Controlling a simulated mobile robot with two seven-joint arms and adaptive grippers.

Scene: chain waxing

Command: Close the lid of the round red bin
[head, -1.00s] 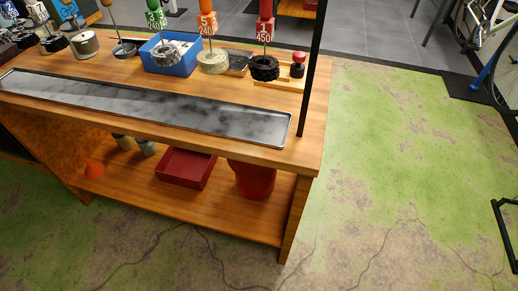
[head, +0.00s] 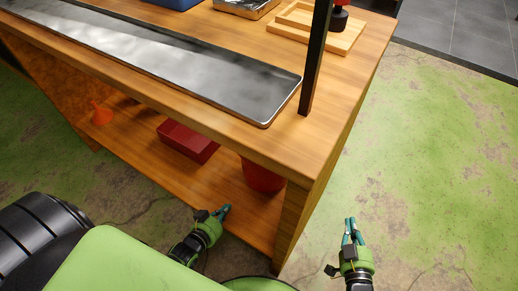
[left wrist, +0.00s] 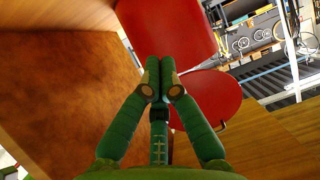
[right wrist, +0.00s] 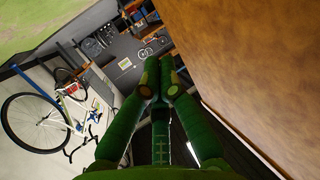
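The round red bin (head: 262,174) stands on the lower shelf of the bench, near its right end. The bench top hides its upper part in the head view. In the left wrist view two red parts of it show, a large curved one (left wrist: 165,32) above and a rounded one (left wrist: 212,100) below, with a gap between them at the right; I cannot tell surely which is the lid. My left gripper (head: 227,209) is shut and empty, in front of the shelf, apart from the bin. My right gripper (head: 349,222) is shut and empty, to the right of the bench's end.
The wooden bench top (head: 330,125) overhangs the shelf (head: 145,150). A bench leg (head: 292,222) stands between my grippers. A long metal tray (head: 200,72) and a black post (head: 316,60) are above. Floor at right is clear.

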